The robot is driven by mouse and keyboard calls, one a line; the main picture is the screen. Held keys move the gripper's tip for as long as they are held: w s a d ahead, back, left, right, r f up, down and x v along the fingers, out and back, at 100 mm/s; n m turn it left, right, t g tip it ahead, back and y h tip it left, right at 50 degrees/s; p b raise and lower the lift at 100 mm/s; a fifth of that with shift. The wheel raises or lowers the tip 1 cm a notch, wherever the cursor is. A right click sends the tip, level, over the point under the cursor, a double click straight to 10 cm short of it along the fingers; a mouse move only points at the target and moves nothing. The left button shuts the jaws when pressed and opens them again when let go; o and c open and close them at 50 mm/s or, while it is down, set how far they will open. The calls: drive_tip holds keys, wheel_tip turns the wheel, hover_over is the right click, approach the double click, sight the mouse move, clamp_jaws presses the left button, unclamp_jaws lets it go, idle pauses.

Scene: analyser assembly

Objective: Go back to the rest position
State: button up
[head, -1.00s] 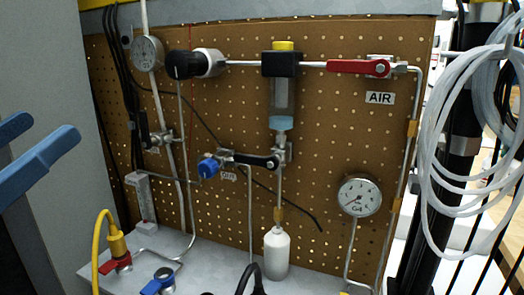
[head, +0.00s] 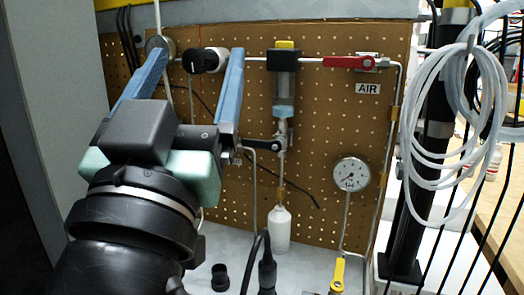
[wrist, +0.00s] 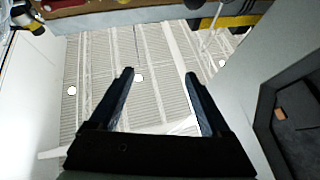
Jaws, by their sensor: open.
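My gripper (head: 192,82) is open, with its two blue fingers spread apart and nothing between them. In the head view it stands in front of the left part of the brown pegboard (head: 325,125), fingers pointing up and away. It hides the lower left of the board, with the blue-handled valve and the yellow cable seen earlier. The gripper also shows in the wrist view (wrist: 160,80), its dark fingers apart over a pale ribbed surface (wrist: 150,50).
The board carries a red-handled valve (head: 350,62), a gauge (head: 351,174), a black knob (head: 193,60) and a filter (head: 283,88). A white bottle (head: 279,229) stands below. White coiled tubing (head: 440,120) hangs at the right on a black post (head: 425,150). A grey wall (head: 50,110) is at the left.

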drive_tip(key=s+d+r+n+t+y, duration=0.1)
drive_tip(key=s+d+r+t, duration=0.2)
drive_tip(key=s+d+r, duration=0.3)
wheel_tip(320, 180, up, 29)
drive_tip(key=p, duration=3.1)
drive_tip(key=shift+y, duration=0.4)
drive_tip(key=shift+d+f, duration=0.1)
